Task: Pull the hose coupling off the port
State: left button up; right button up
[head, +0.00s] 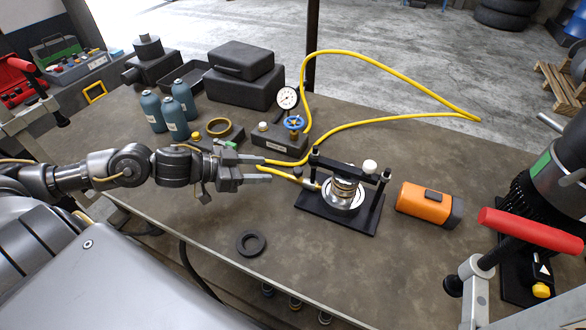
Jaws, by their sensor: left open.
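The hose coupling (311,184) is a small metal fitting at the left side of a black fixture (318,209). The fixture holds a round silver part (343,195); the port is too small to make out, but the coupling appears to meet this part. A yellow hose (283,173) runs left from the coupling toward my left gripper. My left gripper (268,170) is open, left of the coupling and apart from it, with its fingers pointing right. The hose shows between or just below the fingers; I cannot tell whether they touch it. My right gripper is not in view.
A gauge (287,98) and blue-handled valve block (280,138) stand behind the gripper, with a looping yellow hose (395,75). A black ring (251,243) lies in front. Teal bottles (173,118) stand back left.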

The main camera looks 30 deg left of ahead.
aim_at(296, 170)
pick_arm(q)
jog(key=p+x, duration=0.2)
jog(key=x, duration=0.7)
jog(key=shift+w+d+f, duration=0.25)
jog(key=shift+w+d, duration=0.1)
jog(key=shift+w, duration=0.05)
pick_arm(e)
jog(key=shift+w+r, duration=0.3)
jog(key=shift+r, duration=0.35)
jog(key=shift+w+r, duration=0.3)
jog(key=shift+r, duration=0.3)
pick_arm(q)
grip_shut()
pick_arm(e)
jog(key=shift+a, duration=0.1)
